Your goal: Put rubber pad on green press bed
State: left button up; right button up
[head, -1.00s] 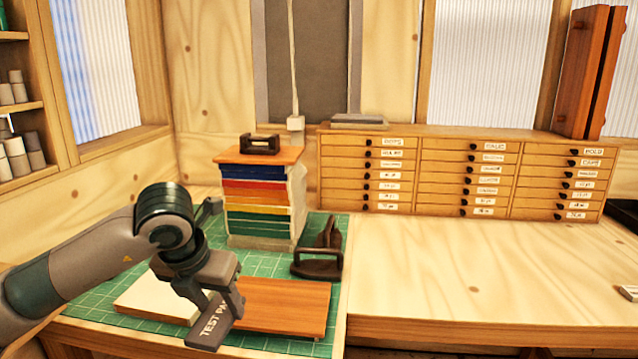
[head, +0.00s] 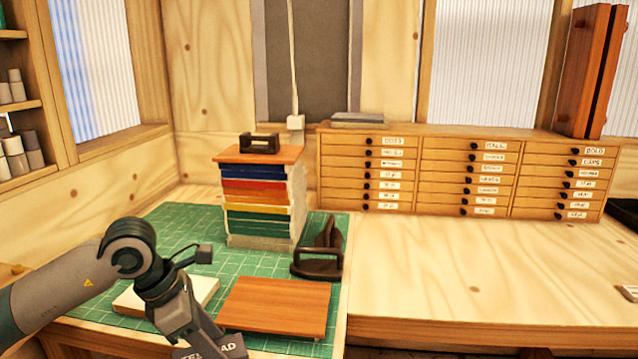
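My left gripper (head: 207,338) is low in the head view, in front of the wooden board. It appears shut on a dark grey rubber pad (head: 232,347). The pad's lettering, partly covered by the gripper, seems to read TEST PAD. The pad's lower part is cut off by the bottom edge of the picture. No press is in view. A green gridded mat (head: 180,224) lies on the left table, and I cannot tell whether it has to do with the press bed. My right gripper is not in view.
A brown wooden board (head: 278,304) and a cream block (head: 203,289) lie on the mat. Behind them stand a dark iron-like tool (head: 318,262) and a stack of coloured slabs (head: 262,200). Drawer cabinets (head: 465,175) line the back. The right bench top (head: 470,270) is mostly clear.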

pick_arm(q)
jog(key=m, duration=0.1)
jog(key=s+f+m+g, duration=0.1)
jog(key=m, duration=0.2)
jog(key=shift+s+a+f+h, duration=0.15)
jog(key=shift+s+f+h, duration=0.1)
jog(key=shift+f+h, duration=0.1)
jog(key=s+f+m+g+y, duration=0.2)
jog(key=s+f+m, duration=0.1)
jog(key=m, duration=0.6)
jog(key=s+a+f+m+g+y, duration=0.1)
jog(key=s+m, duration=0.4)
jog(key=m, duration=0.5)
jog(key=shift+s+a+f+g+y, duration=0.35)
jog(key=shift+f+g+y, duration=0.55)
jog(key=shift+g, duration=0.3)
